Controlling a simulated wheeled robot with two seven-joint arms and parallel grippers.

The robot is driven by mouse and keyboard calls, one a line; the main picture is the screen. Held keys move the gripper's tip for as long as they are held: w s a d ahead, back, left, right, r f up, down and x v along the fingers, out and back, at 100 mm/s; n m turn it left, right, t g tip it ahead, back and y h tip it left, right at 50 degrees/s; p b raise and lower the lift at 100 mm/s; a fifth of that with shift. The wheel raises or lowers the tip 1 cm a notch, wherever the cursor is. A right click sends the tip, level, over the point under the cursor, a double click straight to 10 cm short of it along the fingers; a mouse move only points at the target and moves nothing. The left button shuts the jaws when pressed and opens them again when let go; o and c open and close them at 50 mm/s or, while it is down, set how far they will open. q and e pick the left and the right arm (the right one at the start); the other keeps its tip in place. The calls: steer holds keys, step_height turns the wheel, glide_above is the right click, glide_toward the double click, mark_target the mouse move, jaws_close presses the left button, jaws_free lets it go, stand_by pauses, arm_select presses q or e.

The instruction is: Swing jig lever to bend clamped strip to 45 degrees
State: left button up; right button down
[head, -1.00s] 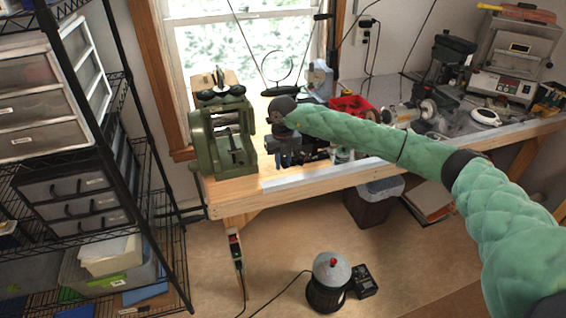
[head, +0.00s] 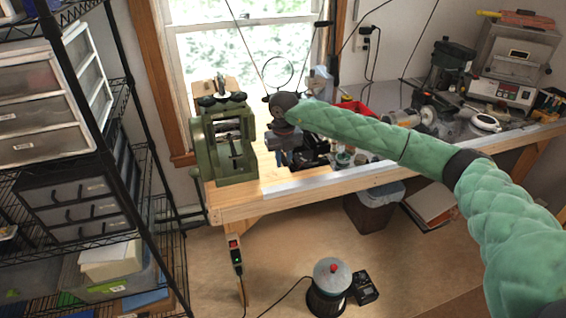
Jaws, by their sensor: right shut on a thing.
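My right arm reaches in from the right to the left part of the workbench. Its dark wrist is bent downward, and my right gripper (head: 284,152) is below it, close to the bench top. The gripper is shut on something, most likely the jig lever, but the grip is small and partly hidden. I cannot make out the jig, the clamped strip or its bend angle among the dark parts around the gripper. My left gripper is not in view.
A green machine (head: 224,142) stands just left of my right gripper. A red bin (head: 354,107) and tools clutter the wooden workbench (head: 240,205) behind my arm. A wire shelf with drawers (head: 55,110) is at left. A grey-topped canister (head: 331,278) stands on the floor.

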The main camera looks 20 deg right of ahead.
arm_select(q)
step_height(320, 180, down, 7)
steer(key=b, duration=0.7)
stand_by(7.0)
